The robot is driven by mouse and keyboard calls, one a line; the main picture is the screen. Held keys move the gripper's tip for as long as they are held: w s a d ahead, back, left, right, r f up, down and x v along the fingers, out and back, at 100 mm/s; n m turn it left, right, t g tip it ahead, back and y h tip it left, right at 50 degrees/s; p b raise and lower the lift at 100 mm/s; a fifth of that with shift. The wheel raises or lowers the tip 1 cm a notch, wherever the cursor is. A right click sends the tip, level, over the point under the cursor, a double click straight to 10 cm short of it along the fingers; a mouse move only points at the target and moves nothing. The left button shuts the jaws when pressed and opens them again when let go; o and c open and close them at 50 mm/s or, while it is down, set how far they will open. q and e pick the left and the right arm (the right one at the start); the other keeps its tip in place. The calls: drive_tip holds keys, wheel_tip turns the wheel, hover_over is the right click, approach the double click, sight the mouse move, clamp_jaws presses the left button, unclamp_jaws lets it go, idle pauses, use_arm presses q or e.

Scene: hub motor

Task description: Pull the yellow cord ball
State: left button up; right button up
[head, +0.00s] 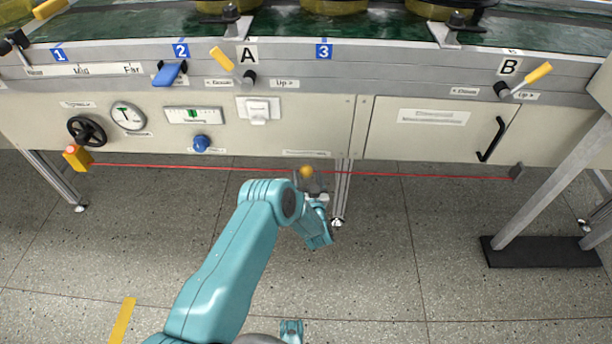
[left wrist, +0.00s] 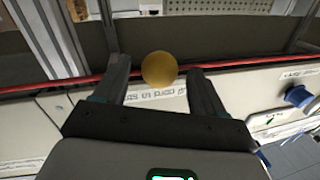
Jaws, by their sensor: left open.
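The yellow cord ball (head: 306,172) sits on the red cord (head: 220,168), which runs across the front of the machine below the panel. My left gripper (head: 312,185) is at the ball, just below and in front of it in the head view. In the left wrist view the ball (left wrist: 159,68) shows between the tips of the two open fingers of my left gripper (left wrist: 158,80), with gaps on both sides. The red cord (left wrist: 260,61) passes behind the fingers there. My right gripper is not clearly in view.
The cord runs from a yellow box (head: 77,158) at left to a grey bracket (head: 516,172) at right. A metal leg (head: 342,190) stands just right of my gripper. Levers, knobs and a door handle (head: 492,139) line the panel above. The floor in front is open.

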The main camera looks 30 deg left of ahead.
sight(307, 177)
use_arm(q)
drive_tip(key=shift+b+x, duration=0.35)
drive_tip(key=shift+x, duration=1.2)
use_arm(e)
drive_tip(key=shift+w+d+f, duration=0.1)
drive_tip(key=shift+w+f, duration=0.05)
drive_tip(key=shift+f, duration=0.4)
use_arm(q)
clamp_jaws()
